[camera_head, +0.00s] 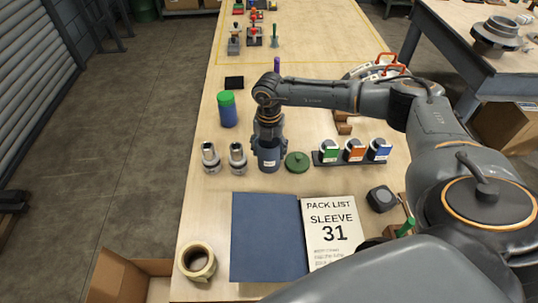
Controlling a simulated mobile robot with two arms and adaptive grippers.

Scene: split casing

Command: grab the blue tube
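A blue tube with a green cap (227,110) stands upright on the table, left of my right gripper. My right gripper (268,145) points down at a dark blue-grey cylinder (268,162) with a small white label. The gripper is at the top of this cylinder and apart from the green-capped tube. The fingers blend with the cylinder's dark top, so I cannot tell whether they are closed on it. My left gripper is not in view.
Two metal fittings (238,158) stand left of the cylinder; a green lid (297,162) lies right of it. A rack of labelled jars (353,152) is further right. A blue folder (268,237), a pack list (331,230) and a tape roll (196,262) lie in front.

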